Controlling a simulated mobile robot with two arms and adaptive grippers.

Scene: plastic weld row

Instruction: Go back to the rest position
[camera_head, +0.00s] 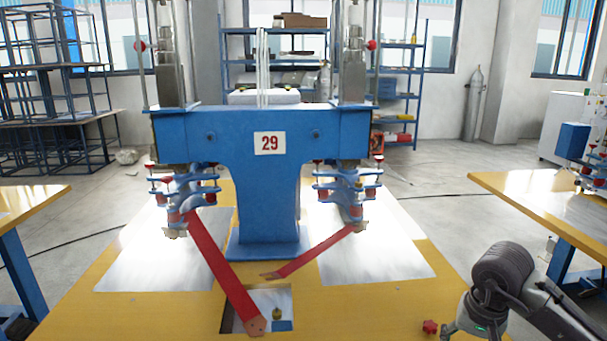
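My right gripper (476,318) is at the lower right, over the front right part of the yellow table (190,310). It is partly cut off by the bottom edge, so I cannot tell whether its fingers are open or shut. No held object shows at it. My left arm and gripper are not in view. The blue plastic welding machine (270,190), marked 29, stands on the table in front of me.
Two red strips, a long left one (222,270) and a shorter right one (310,252), slant across the table below the welding heads. A red knob (430,327) is beside my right gripper. Another yellow table (530,200) stands at right, with open floor between.

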